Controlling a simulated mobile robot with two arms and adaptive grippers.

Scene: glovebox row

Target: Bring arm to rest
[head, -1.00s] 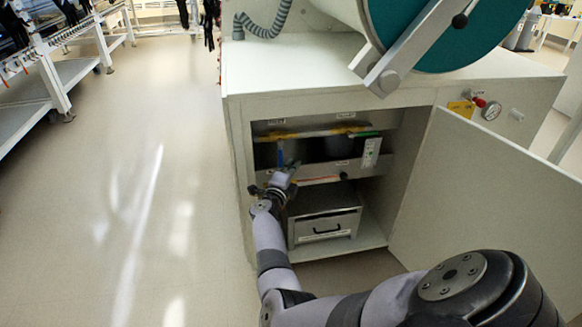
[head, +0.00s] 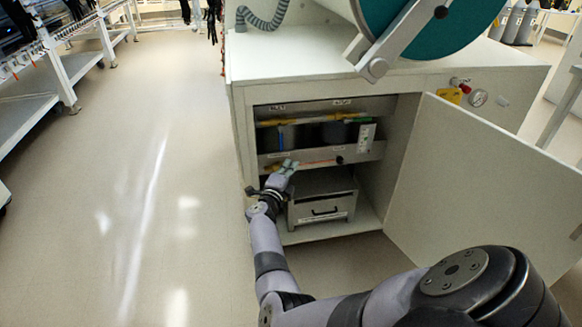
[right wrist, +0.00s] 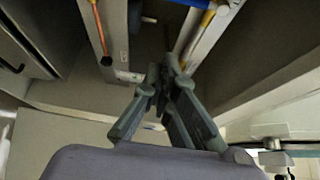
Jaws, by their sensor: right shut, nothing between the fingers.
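My right gripper (head: 289,166) is in front of the open cabinet (head: 238,130), at the left part of its opening, just above a grey drawer box (head: 325,198). It also shows in the right wrist view (right wrist: 168,75), where its fingers are together with nothing between them. My right arm (head: 268,250) comes up from the bottom of the head view. Whether the fingertips touch anything in the cabinet is hard to tell. My left gripper is not in the frames.
The cabinet door (head: 480,185) stands open on the right. Inside are a yellow pipe (head: 310,118) and a lower rail with an orange rod (head: 310,163). A white rack (head: 50,70) stands left; the floor (head: 150,200) between is clear.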

